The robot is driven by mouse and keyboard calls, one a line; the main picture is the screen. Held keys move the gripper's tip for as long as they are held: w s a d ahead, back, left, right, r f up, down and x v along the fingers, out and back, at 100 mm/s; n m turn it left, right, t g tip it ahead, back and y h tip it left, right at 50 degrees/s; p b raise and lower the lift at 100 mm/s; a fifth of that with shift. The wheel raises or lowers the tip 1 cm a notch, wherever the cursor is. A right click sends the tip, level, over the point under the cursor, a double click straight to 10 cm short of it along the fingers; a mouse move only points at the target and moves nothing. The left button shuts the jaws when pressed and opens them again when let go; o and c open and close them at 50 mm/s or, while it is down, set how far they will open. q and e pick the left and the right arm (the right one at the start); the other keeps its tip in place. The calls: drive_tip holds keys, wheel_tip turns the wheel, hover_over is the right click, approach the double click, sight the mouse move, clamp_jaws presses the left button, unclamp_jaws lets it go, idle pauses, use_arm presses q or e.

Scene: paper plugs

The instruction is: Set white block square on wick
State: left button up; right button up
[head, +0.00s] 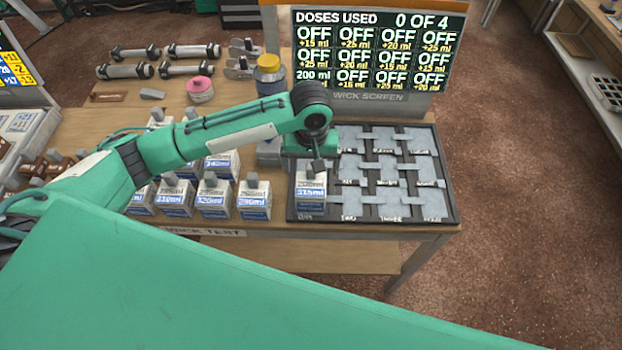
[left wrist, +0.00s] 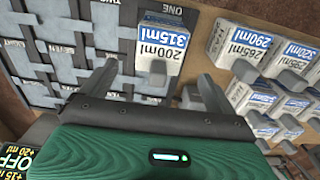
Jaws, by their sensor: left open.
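The white block (head: 311,195), labelled 200ml and 315ml with a blue band, stands upright on the near left square of the dark wick tray (head: 443,219). It covers most of that square. My left gripper (head: 318,166) is just above it, pointing down. In the left wrist view the block (left wrist: 160,38) and its grey knob show between the two spread fingers of my left gripper (left wrist: 157,72). The fingers look clear of the knob. The exact fit of the block on its square is hard to tell. My right gripper does not show.
Several similar labelled blocks (head: 212,199) stand close left of the tray. Behind it rises the wick screen (head: 370,55), showing 0 of 4 doses used, 200 ml in one cell and OFF in the others. Pink (head: 200,90) and yellow-capped (head: 269,75) containers stand at the back.

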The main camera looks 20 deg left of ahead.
use_arm(q)
drive_tip(key=shift+r, duration=1.6)
drive_tip(key=s+d+f+m+t+h, duration=0.2)
drive_tip(key=s+d+f+m+h, duration=0.3)
drive_tip(key=s, duration=0.4)
drive_tip(key=s+a+f+t+y, duration=0.1)
drive_tip(key=s+a+f+y, duration=0.15)
drive_tip(key=s+a, duration=0.45)
drive_tip(key=s+a+f+y, duration=0.2)
drive_tip(key=s+a+f, duration=0.1)
drive_tip(key=s+a, duration=0.35)
wheel_tip(320, 180, down, 30)
drive_tip(key=s+a+f+g+b, duration=0.1)
drive_tip(key=s+a+f+g, duration=0.1)
drive_tip(key=s+f, duration=1.7)
drive_tip(key=shift+s+a+f+m, duration=0.35)
drive_tip(key=shift+a+f, duration=0.3)
drive_tip(key=shift+f, duration=0.25)
